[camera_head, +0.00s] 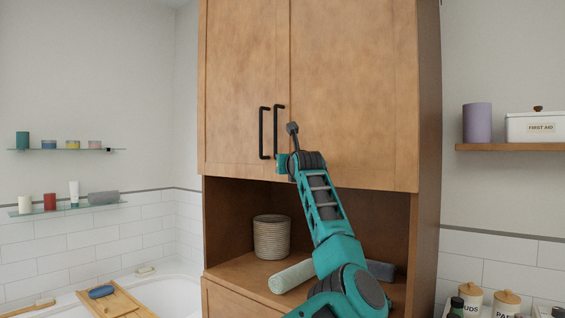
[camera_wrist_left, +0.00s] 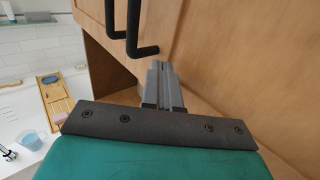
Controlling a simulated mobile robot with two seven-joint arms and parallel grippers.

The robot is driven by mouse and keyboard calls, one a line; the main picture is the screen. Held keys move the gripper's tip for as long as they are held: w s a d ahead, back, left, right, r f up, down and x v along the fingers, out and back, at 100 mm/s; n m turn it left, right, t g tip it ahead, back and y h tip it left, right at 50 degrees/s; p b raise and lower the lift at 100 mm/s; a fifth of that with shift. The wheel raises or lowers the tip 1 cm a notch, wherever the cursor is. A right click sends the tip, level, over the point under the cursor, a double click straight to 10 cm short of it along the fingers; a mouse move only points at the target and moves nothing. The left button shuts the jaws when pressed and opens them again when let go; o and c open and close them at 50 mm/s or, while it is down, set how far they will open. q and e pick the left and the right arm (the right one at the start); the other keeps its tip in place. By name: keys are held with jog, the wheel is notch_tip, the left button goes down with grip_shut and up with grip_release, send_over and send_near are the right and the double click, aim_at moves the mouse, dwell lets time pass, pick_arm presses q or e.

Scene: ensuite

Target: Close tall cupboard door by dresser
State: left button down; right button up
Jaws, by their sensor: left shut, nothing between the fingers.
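The tall wooden cupboard (camera_head: 428,150) has a left door (camera_head: 235,80) and a right door (camera_head: 350,90), each with a black bar handle near the middle seam. The left handle (camera_head: 263,133) and right handle (camera_head: 278,125) stand side by side. Both doors look shut or nearly so; I cannot tell whether a small gap remains. My left gripper (camera_head: 291,129) is shut and empty, close to the right door just right of its handle. In the left wrist view its fingers (camera_wrist_left: 166,85) are together beside the right handle (camera_wrist_left: 137,35); contact with the door is unclear. My right gripper is out of view.
Below the doors is an open niche with a ribbed basket (camera_head: 271,237) and a rolled towel (camera_head: 290,276). A bath with a wooden tray (camera_head: 118,303) is at left. Glass shelves (camera_head: 70,150) and a wooden shelf (camera_head: 500,147) hang beside the cupboard.

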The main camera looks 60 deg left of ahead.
pick_arm(q)
jog(key=shift+w+a+r+t, duration=0.2)
jog(key=shift+w+r+t, duration=0.15)
jog(key=shift+w+t, duration=0.15)
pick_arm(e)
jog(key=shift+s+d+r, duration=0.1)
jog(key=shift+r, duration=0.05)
pick_arm(q)
jog(key=shift+r, duration=0.1)
jog(key=shift+m, duration=0.3)
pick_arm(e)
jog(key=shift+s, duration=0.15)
